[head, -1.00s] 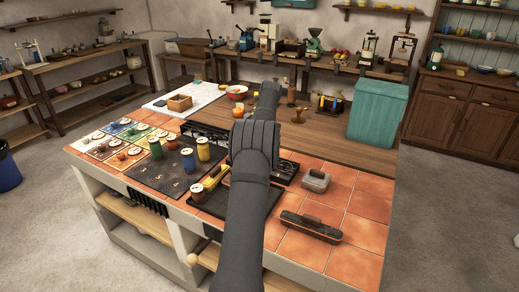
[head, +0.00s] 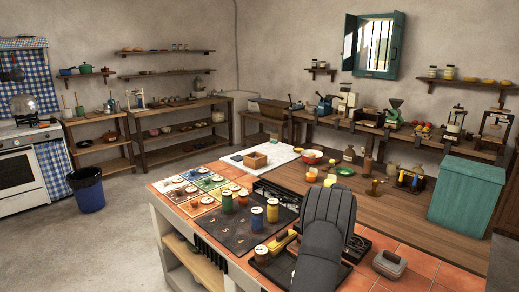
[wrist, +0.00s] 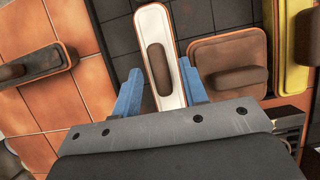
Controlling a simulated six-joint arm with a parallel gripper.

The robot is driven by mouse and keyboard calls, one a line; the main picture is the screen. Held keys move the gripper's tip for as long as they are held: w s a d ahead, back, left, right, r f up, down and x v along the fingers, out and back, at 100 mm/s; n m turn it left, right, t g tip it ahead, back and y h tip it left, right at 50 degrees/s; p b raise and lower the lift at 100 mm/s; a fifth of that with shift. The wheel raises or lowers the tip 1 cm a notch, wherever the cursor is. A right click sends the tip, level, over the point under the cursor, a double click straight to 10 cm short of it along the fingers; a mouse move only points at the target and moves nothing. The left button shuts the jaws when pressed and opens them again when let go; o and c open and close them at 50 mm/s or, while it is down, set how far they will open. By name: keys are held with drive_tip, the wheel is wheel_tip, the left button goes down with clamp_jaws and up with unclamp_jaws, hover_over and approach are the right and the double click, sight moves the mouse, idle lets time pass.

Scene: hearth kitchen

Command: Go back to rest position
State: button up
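In the wrist view, the two blue fingers of my gripper (wrist: 160,85) are spread apart. In the head view, my dark arm stands over the right part of the worktop and hides my gripper.
In the wrist view, a brown-handled block (wrist: 226,52) and a yellow-edged tool (wrist: 298,40) lie to the right.

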drive_tip(key=shift+r, duration=1.3)
drive_tip(key=shift+f, duration=0.15)
